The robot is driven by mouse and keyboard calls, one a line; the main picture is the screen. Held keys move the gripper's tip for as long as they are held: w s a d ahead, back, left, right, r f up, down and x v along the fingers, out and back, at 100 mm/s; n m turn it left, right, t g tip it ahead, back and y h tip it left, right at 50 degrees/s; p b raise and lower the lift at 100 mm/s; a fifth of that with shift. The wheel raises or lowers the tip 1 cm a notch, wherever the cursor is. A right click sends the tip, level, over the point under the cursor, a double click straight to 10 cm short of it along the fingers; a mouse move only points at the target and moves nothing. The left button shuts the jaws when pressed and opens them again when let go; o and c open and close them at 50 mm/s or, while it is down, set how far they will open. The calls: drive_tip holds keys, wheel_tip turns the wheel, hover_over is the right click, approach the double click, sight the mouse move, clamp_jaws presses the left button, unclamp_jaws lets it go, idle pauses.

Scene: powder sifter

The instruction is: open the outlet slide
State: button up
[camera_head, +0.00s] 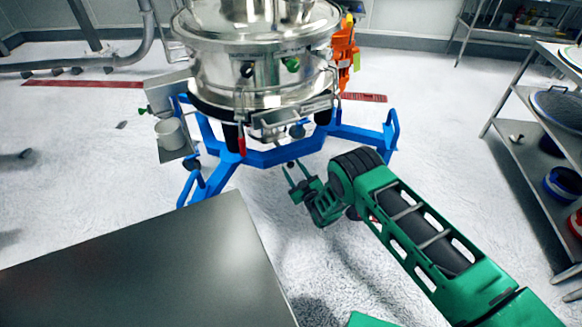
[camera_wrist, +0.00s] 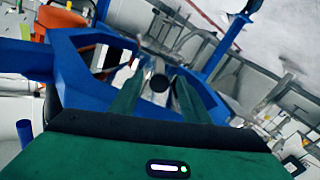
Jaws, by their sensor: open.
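The powder sifter (camera_head: 262,75) is a round steel vessel on a blue frame (camera_head: 270,157). A steel outlet assembly (camera_head: 283,120) shows at its lower front, with a red-handled part (camera_head: 241,142) beside it. My gripper (camera_head: 295,171) is open, below and in front of the outlet, with its fingers pointing toward the sifter. In the wrist view a dark round knob (camera_wrist: 159,83) on a metal rod appears between my open fingers (camera_wrist: 160,72), apart from both as far as I can see. It looks like the slide's pull knob. The slide plate itself is not clear.
A steel table (camera_head: 150,265) fills the lower left. A steel shelf (camera_head: 548,165) with bowls is at the right. The blue frame legs surround the outlet area. Open floor lies between sifter and shelf.

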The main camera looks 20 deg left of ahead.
drive_tip(key=shift+x, duration=1.05)
drive_tip(key=shift+c, duration=0.6)
